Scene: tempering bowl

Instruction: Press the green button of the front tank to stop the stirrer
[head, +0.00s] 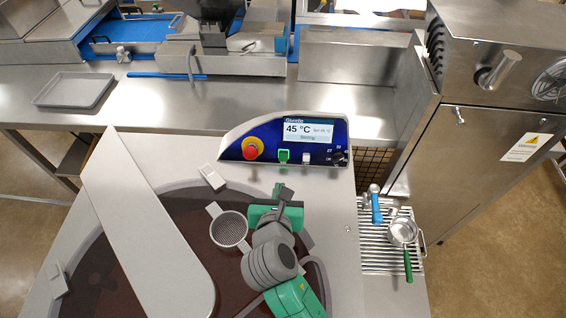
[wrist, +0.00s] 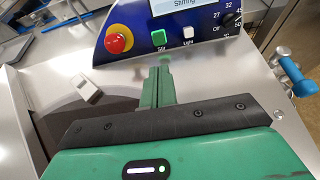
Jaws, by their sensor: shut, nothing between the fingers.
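The front tank's control panel (head: 285,140) stands at the tank's far edge. Its display (head: 308,130) reads 45 °C with "Stirring" below. The square green button (head: 284,155) is under the display, right of the red emergency knob (head: 253,149); in the wrist view the green button (wrist: 159,37) is labelled "Stir".
A white button (head: 306,158) and a dial (head: 339,158) sit right of the green one. The tank's dark chocolate (head: 180,215) lies beneath my arm, with a steel cover (head: 145,225) and a strainer (head: 229,230). A grate (head: 376,262) with a green-handled ladle is right.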

